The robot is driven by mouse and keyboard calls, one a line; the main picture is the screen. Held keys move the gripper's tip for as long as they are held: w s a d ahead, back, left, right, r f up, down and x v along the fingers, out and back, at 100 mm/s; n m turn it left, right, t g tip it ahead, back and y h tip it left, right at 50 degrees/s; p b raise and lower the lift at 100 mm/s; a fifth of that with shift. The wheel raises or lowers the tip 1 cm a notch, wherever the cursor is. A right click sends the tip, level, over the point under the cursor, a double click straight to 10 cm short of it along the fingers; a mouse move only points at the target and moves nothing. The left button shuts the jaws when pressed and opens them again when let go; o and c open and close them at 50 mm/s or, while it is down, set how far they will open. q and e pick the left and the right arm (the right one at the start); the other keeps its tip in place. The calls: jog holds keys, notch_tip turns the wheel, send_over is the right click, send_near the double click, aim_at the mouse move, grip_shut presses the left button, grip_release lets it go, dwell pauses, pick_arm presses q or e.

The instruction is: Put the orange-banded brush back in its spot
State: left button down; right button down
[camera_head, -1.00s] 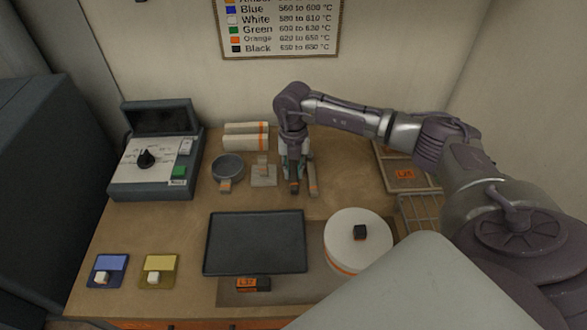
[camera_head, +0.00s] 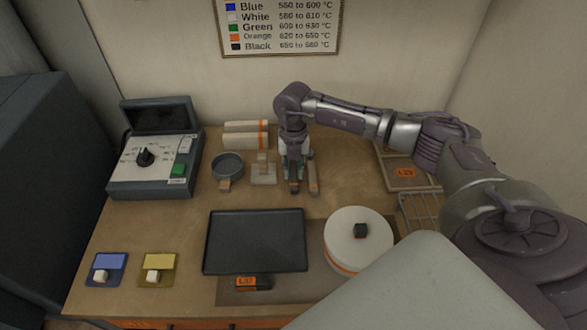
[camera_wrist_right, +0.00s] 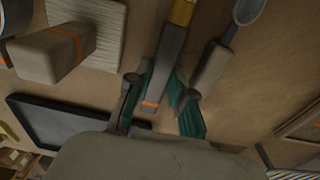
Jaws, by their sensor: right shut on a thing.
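My right gripper (camera_head: 298,168) is low over the back middle of the table. In the right wrist view its teal fingers (camera_wrist_right: 165,100) are shut on the orange-banded brush (camera_wrist_right: 165,65), which has a grey handle, an orange stripe near its end and a gold ferrule. The brush's handle end (camera_head: 294,187) shows below the gripper in the head view. A pale-handled spoon-like tool (camera_wrist_right: 214,66) lies beside the brush. I cannot tell whether the brush touches the table. My left gripper is not in view.
A small pale holder (camera_head: 264,175) and a round grey pan (camera_head: 228,167) are left of the gripper. Pale orange-striped rolls (camera_head: 245,142) lie behind. A black tray (camera_head: 255,242) and a white round turntable (camera_head: 345,252) are in front. Racks (camera_head: 408,172) stand to the right.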

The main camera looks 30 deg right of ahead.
jog(key=shift+f, duration=0.15)
jog(key=c, duration=0.9)
grip_release()
jog(key=shift+c, duration=0.2)
